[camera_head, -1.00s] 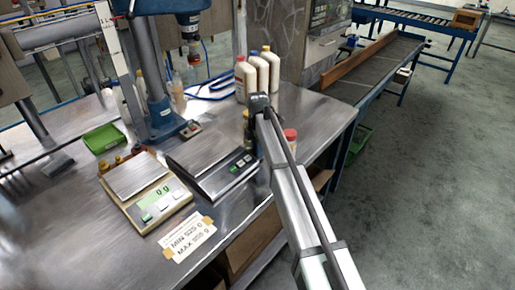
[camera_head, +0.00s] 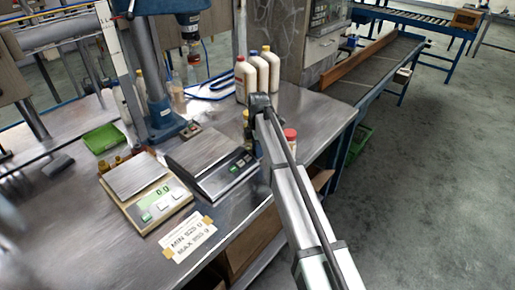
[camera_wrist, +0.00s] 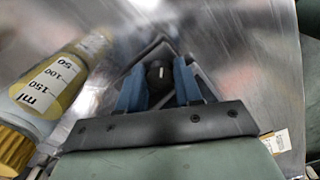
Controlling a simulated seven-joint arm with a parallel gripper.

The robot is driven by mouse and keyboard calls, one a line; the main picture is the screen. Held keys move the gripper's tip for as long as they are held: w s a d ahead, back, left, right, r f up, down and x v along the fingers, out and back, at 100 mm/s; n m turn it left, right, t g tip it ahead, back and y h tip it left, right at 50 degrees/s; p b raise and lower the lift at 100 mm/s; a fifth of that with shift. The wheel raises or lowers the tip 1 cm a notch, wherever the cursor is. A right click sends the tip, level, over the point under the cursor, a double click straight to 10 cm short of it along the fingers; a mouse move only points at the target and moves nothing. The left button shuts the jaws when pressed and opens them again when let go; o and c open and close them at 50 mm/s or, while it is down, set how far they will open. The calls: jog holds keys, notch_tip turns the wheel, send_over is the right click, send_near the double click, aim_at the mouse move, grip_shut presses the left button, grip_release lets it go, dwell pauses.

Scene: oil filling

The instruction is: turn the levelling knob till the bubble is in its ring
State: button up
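In the wrist view, a small round dark knob (camera_wrist: 157,73) with a short white mark lies between the two blue fingers of my gripper (camera_wrist: 159,82). The fingers lie close along both sides of it and appear shut on it. In the head view my gripper is hidden behind my arm, near the right scale. The left scale (camera_head: 139,176) has a metal plate and a lit green display that seems to read 0.0. The right scale (camera_head: 200,148) has a dark metal plate and green-lit panel. I cannot make out a bubble or ring in either view.
A graduated bottle (camera_wrist: 48,84) with a yellow cap is close left of my gripper. White bottles (camera_head: 263,70) stand behind my arm, and a red-capped jar (camera_head: 290,136) is to its right. A green tray (camera_head: 103,138) and label card (camera_head: 188,239) lie on the metal bench.

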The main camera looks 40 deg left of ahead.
jog(key=shift+o, duration=0.6)
notch_tip(320, 180, up, 14)
jog(key=shift+f, duration=0.1)
dwell(0.4)
